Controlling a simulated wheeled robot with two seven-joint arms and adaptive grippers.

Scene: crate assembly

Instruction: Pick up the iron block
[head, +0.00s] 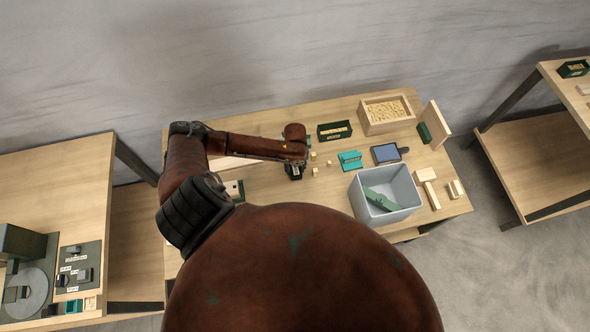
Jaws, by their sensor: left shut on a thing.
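My left arm comes in from the left and reaches over the middle table (340,193). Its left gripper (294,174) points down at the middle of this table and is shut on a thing. That thing is mostly hidden by the gripper and too small and dark to name for sure. I cannot pick out the iron block anywhere else on the table. My right gripper is not in view.
A grey bin (408,187) holding a green piece (381,200) stands right of the gripper. Small wooden blocks (315,171), a dark green box (335,131), a teal holder (350,160), a tablet (386,153) and a wooden crate (362,117) are nearby.

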